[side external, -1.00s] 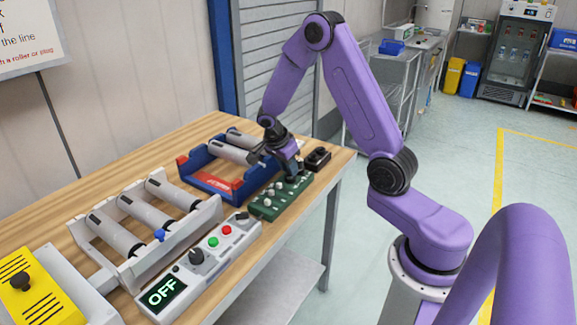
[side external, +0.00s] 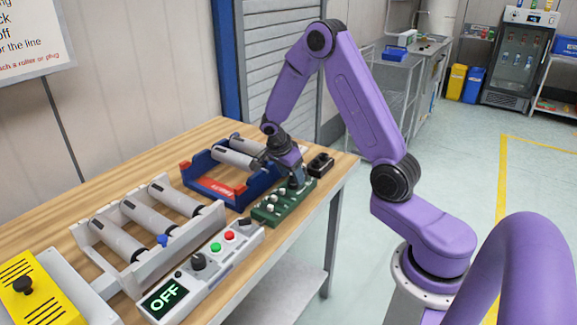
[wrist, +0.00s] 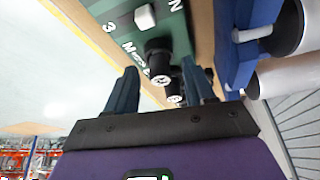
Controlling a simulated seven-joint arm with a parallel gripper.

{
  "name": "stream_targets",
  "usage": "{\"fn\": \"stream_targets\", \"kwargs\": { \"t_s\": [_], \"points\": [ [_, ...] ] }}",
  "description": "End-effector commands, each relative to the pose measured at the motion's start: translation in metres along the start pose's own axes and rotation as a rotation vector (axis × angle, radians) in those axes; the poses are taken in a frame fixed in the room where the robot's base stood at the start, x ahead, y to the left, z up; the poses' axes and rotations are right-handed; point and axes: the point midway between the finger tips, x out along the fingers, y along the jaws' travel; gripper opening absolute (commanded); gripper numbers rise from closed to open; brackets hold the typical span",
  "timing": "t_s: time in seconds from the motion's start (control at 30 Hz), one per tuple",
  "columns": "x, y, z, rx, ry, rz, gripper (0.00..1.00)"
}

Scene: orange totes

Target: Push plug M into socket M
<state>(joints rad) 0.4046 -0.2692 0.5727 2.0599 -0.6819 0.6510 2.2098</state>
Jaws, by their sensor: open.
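The green board (side external: 266,216) with pale knobs stands near the table's front edge. In the wrist view the same board (wrist: 118,14) carries white markings, among them "M", "N" and "3". A black round piece with a pale end face (wrist: 158,58) stands on the board beside the M marking. A second dark round piece (wrist: 174,92) shows lower, between my fingers. I cannot tell which is plug M, or whether either is seated; socket M is not clearly visible. My gripper (wrist: 163,82) is open, its fingers either side of these pieces. In the side view my gripper (side external: 297,181) is low over the board's far end.
A blue roller cradle (side external: 208,190) stands close behind the board. A small black block (side external: 320,165) is just right of it. A grey control box (side external: 208,266) reading OFF and a roller conveyor (side external: 140,282) lie to the left.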

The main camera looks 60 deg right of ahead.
Motion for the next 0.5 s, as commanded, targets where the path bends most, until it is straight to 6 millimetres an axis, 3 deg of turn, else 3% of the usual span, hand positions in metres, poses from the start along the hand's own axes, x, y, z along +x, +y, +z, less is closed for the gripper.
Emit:
{"fn": "stream_targets", "kwargs": {
  "t_s": [0.17, 0.5],
  "points": [
    [-0.018, -0.001, 0.0, 0.002, 0.001, -0.006, 0.54],
    [-0.088, -0.001, 0.001, 0.002, -0.002, -0.008, 0.54]
  ]
}}
